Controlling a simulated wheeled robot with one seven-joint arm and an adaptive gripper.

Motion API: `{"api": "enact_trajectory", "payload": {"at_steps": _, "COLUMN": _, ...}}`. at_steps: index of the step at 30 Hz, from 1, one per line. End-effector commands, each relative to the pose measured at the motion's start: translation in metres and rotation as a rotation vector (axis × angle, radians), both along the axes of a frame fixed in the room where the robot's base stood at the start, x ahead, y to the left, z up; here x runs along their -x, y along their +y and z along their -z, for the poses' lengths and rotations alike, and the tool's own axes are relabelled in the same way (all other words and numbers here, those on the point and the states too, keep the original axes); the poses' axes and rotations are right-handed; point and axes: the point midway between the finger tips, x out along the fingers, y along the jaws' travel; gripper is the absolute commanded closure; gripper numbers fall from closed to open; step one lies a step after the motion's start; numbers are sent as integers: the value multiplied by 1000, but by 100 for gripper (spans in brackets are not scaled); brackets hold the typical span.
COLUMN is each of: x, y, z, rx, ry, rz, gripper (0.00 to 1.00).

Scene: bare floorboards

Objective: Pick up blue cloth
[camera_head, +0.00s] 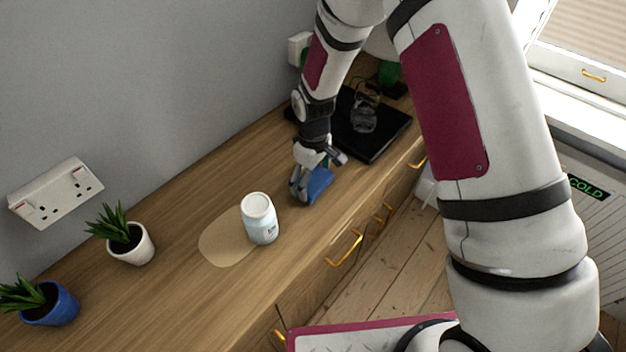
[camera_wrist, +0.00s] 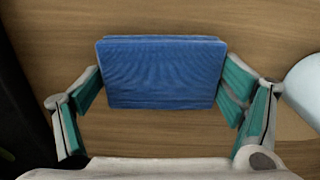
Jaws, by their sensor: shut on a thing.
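The blue cloth (camera_head: 318,184) is a folded block on the wooden counter, between the white jar and the black tray. In the wrist view the blue cloth (camera_wrist: 162,73) lies between the two teal finger pads, its sides at the pads. My gripper (camera_head: 308,184) is over it at the counter, pointing down, and also shows in the wrist view (camera_wrist: 162,88). My gripper is shut on the cloth. I cannot tell whether the cloth is clear of the counter. Part of the cloth is hidden by the fingers in the head view.
A white jar (camera_head: 260,222) stands close in front of the gripper, beside a pale round patch (camera_head: 222,240). A black tray (camera_head: 385,140) with a glass item (camera_head: 364,115) lies behind. Potted plants (camera_head: 130,243) (camera_head: 48,303) stand at the left. The wall runs along the counter's back.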

Motion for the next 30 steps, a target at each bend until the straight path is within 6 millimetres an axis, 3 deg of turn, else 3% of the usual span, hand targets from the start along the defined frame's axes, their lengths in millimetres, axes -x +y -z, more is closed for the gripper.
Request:
{"api": "enact_trajectory", "payload": {"at_steps": 8, "x": -1, "y": 0, "z": -12, "rx": 0, "ry": -1, "rz": 0, "gripper": 39}}
{"api": "enact_trajectory", "payload": {"at_steps": 14, "x": -1, "y": 0, "z": -38, "rx": -1, "ry": -3, "rz": 1, "gripper": 39}}
{"api": "enact_trajectory", "payload": {"at_steps": 24, "x": 83, "y": 16, "z": -43, "rx": 1, "ry": 2, "rz": -5, "gripper": 39}}
{"api": "enact_trajectory", "payload": {"at_steps": 30, "x": 123, "y": 24, "z": -47, "rx": 1, "ry": 1, "rz": -3, "gripper": 39}}
